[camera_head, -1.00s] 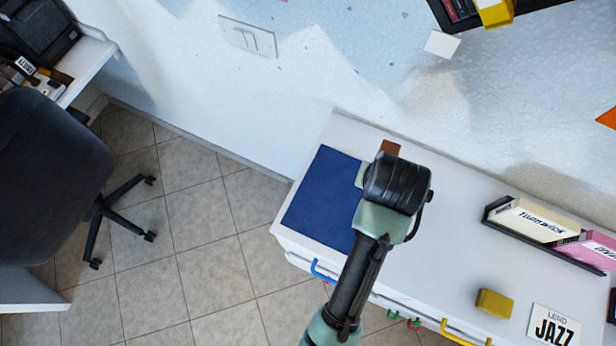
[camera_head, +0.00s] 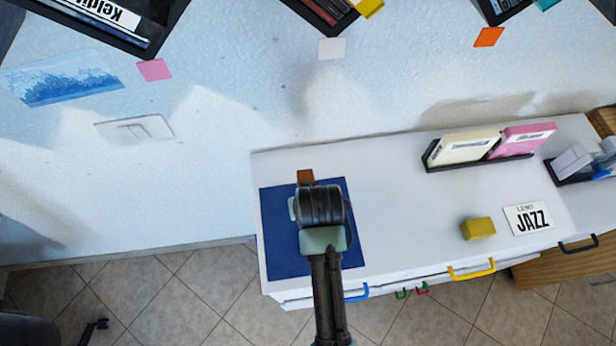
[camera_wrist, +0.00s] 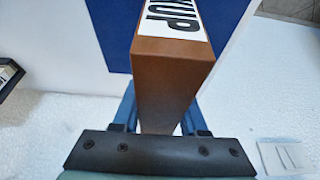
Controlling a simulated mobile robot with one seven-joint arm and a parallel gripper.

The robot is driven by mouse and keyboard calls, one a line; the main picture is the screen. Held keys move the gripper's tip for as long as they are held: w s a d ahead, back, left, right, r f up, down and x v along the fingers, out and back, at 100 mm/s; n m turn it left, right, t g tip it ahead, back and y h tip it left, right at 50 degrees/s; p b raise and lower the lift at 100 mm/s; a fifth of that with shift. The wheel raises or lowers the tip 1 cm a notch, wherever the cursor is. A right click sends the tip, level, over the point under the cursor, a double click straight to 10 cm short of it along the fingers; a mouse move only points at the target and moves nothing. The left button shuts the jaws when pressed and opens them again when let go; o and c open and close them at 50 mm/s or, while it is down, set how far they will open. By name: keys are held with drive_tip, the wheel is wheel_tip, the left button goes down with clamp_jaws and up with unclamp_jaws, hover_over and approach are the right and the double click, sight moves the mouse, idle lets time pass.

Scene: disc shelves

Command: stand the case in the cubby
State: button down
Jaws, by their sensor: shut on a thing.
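A brown case (camera_wrist: 172,65) with a white label reading "...KUP" is between the fingers of my gripper (camera_wrist: 160,118) in the wrist view. My gripper is shut on it. In the head view only a small brown end of the case (camera_head: 305,177) shows past my wrist, above the back edge of a dark blue mat (camera_head: 283,240). The fingers are mostly hidden there. Dark wall cubbies show cut off at the top: a left one (camera_head: 135,38), a middle one (camera_head: 322,22) and a right one (camera_head: 497,12), with cases inside. Which one is meant cannot be told.
The white counter (camera_head: 400,225) holds a black rack (camera_head: 480,163) with cream and pink cases, a yellow block (camera_head: 478,228) and a JAZZ card (camera_head: 528,218). A grey-blue pile (camera_head: 585,158) lies at the far right. Coloured notes and a switch plate (camera_head: 135,130) are on the wall.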

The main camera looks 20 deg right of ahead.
drive_tip(key=shift+f, duration=1.05)
drive_tip(key=shift+f, duration=0.1)
drive_tip(key=shift+c, duration=2.2)
unclamp_jaws()
drive_tip(key=shift+r, duration=0.2)
drive_tip(key=v, duration=1.1)
drive_tip(key=shift+s+a+r, duration=0.1)
drive_tip(key=shift+s+r, duration=0.1)
drive_tip(key=shift+r, duration=0.1)
